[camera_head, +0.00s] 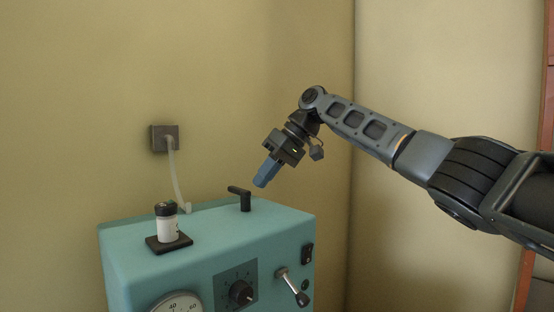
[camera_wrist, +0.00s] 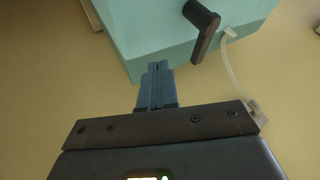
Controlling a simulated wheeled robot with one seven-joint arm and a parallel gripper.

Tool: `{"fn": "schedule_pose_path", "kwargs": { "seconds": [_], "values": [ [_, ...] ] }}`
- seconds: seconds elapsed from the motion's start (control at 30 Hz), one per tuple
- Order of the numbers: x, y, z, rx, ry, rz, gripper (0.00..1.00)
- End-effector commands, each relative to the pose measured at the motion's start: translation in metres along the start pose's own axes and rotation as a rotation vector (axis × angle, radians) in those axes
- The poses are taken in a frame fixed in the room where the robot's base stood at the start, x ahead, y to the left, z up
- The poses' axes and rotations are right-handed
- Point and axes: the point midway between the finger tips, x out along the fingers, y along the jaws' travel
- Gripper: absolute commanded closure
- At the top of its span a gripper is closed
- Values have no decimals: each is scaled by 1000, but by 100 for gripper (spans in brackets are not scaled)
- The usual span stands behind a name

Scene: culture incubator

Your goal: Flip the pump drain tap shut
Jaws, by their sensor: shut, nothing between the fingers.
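A black L-shaped tap handle (camera_head: 241,198) stands upright on the top of the teal pump housing (camera_head: 255,222), its short arm pointing left in the head view. In the wrist view the black handle (camera_wrist: 203,32) is at the top, right of my fingertips. My gripper (camera_head: 261,183) has blue fingers and is shut and empty, above and slightly right of the handle, apart from it. The fingertips also show in the wrist view (camera_wrist: 157,67). A second lever, silver with a black knob (camera_head: 293,286), is on the front face. The frames do not label either as the drain tap.
A white bottle with a dark cap (camera_head: 167,225) stands on a black pad (camera_head: 169,243) on the housing's left. A pale hose (camera_head: 177,180) runs from a wall box (camera_head: 164,138) down behind the housing. A dial knob (camera_head: 241,292), gauge (camera_head: 178,304) and switch (camera_head: 307,254) are in front.

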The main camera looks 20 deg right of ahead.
Motion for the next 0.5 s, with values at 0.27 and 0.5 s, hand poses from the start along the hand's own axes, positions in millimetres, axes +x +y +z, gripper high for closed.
{"fn": "schedule_pose_path", "kwargs": {
  "seconds": [0.27, 0.5],
  "values": [
    [15, -29, 0, -2, 0, 1, 100],
    [19, -36, 0, 0, 0, 0, 100]
  ]
}}
